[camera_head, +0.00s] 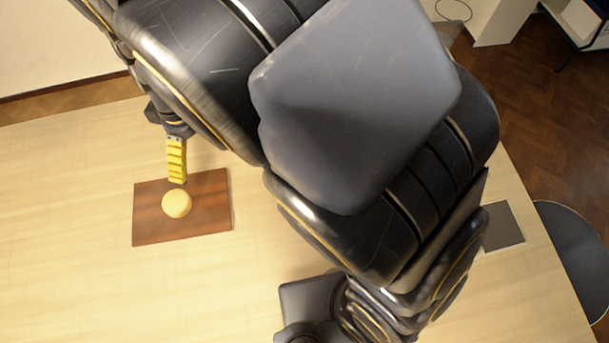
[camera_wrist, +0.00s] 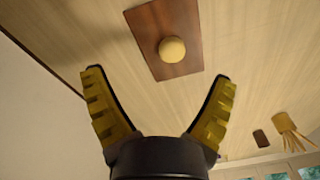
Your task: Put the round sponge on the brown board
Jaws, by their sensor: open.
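The round sponge (camera_head: 177,203) is a pale yellow ball shape resting on the brown board (camera_head: 215,222), a flat reddish-brown rectangle on the table. In the wrist view the sponge (camera_wrist: 172,49) sits near the middle of the board (camera_wrist: 185,14). My gripper (camera_wrist: 160,88) is open and empty, its two yellow ridged fingers spread apart, with a gap between it and the sponge. In the head view one yellow finger of my gripper (camera_head: 177,172) shows just above the sponge; the other is hidden.
The light wooden table (camera_head: 70,265) is clear around the board. A dark grey flat piece (camera_head: 503,227) lies near the right table edge. The wrist view shows a brown item (camera_wrist: 261,138) and a yellowish object with prongs (camera_wrist: 290,128) at lower right. A dark round seat (camera_head: 575,255) stands beyond the table.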

